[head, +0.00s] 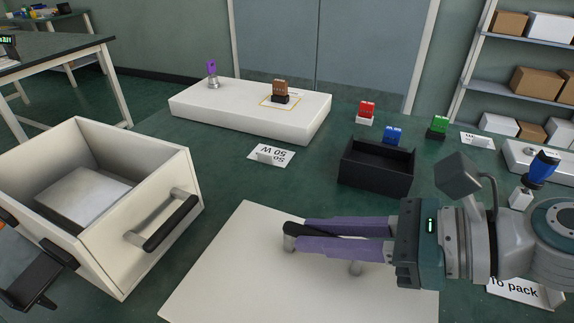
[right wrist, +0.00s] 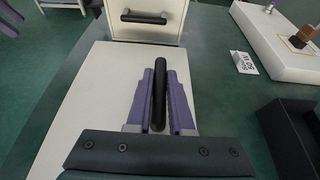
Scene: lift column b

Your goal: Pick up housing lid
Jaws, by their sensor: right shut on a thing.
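The housing lid (head: 235,262) is a flat off-white panel with a black bar handle on short grey posts. It lies low over the green table, cut off by the lower frame edge; I cannot tell whether it touches the table. My right gripper (head: 300,235) is shut on the lid's handle, its purple fingers on either side of the bar. The bar (right wrist: 159,85) also shows between the fingers in the right wrist view. Purple fingers at that view's upper left edge look like my left gripper (right wrist: 10,19), mostly cut off.
An open off-white housing (head: 175,180) with a black handle and a grey block inside stands at left. A black bin (head: 375,178) stands beyond the lid, with blue, red and green pieces near it. A white platform (head: 235,112) is at the back.

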